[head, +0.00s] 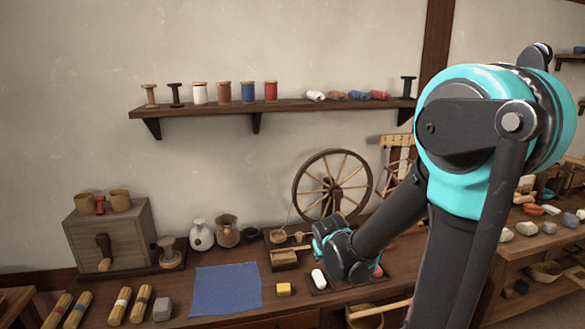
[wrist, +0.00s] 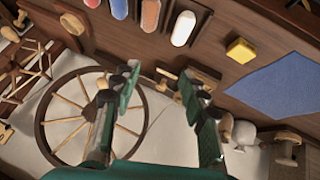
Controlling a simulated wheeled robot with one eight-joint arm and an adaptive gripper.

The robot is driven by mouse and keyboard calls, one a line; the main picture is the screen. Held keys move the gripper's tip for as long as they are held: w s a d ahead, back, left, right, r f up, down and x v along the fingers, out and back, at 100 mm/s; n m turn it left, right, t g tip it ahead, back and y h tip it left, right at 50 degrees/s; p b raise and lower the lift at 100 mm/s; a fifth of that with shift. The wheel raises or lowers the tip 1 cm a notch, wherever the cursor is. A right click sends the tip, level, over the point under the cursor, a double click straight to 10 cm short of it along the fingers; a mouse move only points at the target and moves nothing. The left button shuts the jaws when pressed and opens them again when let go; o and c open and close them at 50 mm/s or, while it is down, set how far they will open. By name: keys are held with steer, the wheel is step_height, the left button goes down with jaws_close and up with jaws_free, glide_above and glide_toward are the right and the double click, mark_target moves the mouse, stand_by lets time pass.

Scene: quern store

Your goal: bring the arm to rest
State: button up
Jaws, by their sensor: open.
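My arm rises at the right of the head view and bends down to the bench (head: 190,316). My gripper (head: 328,236) is above the bench, in front of the spinning wheel (head: 332,188); its fingers are hard to make out there. In the wrist view my gripper (wrist: 160,76) is open, its two green fingers apart with nothing held between them. The spinning wheel (wrist: 92,118) shows behind and beside the left finger. A small wooden piece (wrist: 166,76) appears between the fingertips, apparently beyond them.
A white roll (head: 319,278) lies below my gripper, near a yellow block (head: 284,289) and a blue cloth (head: 226,289). Jugs (head: 201,235) and a wooden box (head: 110,240) stand further left. A wall shelf (head: 270,107) holds spools. The cloth is bare.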

steer(key=s+d+f+m+g, duration=0.1)
steer(key=s+d, duration=0.3)
steer(key=s, duration=0.5)
steer(key=s+d+f+m+g+y, duration=0.1)
steer(key=s+d, duration=0.3)
steer(key=s, duration=0.5)
steer(key=shift+s+f+m+g, duration=0.35)
steer(key=shift+f+m+g, duration=0.45)
steer(key=shift+f+m, duration=0.1)
